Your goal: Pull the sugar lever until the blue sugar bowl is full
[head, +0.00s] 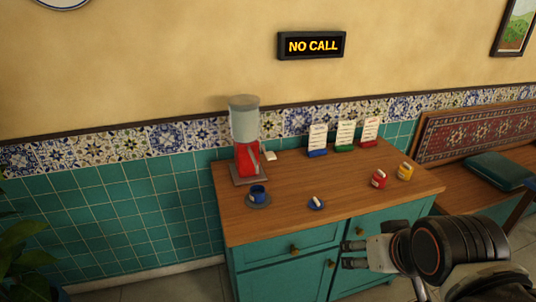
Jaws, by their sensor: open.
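A dispenser with a red body (247,160) and a clear grey container on top stands at the back left of the wooden counter. A small pale piece (269,155) sticks out at its right side; it may be the sugar lever, but it is too small to tell. A blue cup-like bowl (258,191) sits on a dark round plate just in front of the dispenser. Its inside looks dark, and its fill level cannot be made out. My gripper (353,254) is open and empty, in front of the cabinet at the lower right, well apart from the dispenser and bowl.
A small blue item with a white top (317,203) lies near the counter's front edge. A red jar (379,179) and a yellow jar (405,171) stand right. Several cards (345,135) stand behind. A lit sign (312,46) reads NO CALL.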

